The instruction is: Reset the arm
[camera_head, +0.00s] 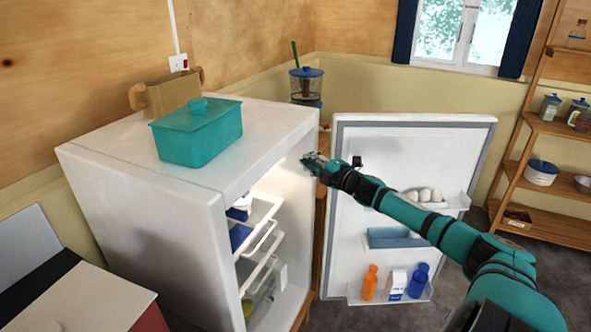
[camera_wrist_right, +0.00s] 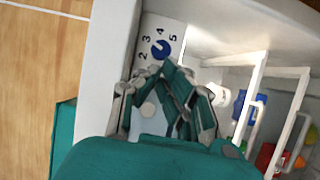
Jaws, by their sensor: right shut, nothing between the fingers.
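My right arm reaches in from the lower right in the head view. Its gripper (camera_head: 312,163) is shut and empty at the upper front of the open fridge (camera_head: 150,225). In the right wrist view the right gripper (camera_wrist_right: 172,72) shows just below a blue dial (camera_wrist_right: 160,50) with numbers on a white panel inside the fridge. I cannot tell whether the fingertips touch the panel. The fridge door (camera_head: 355,200) stands wide open to the right, behind my forearm. My left gripper is not in view.
A teal lidded box (camera_head: 195,135) and a wooden tray (camera_head: 170,97) sit on the fridge. Door shelves hold eggs (camera_head: 425,195) and bottles (camera_head: 370,282). White wire shelves (camera_head: 262,225) are inside. A wooden shelf rack (camera_head: 545,175) stands at the right.

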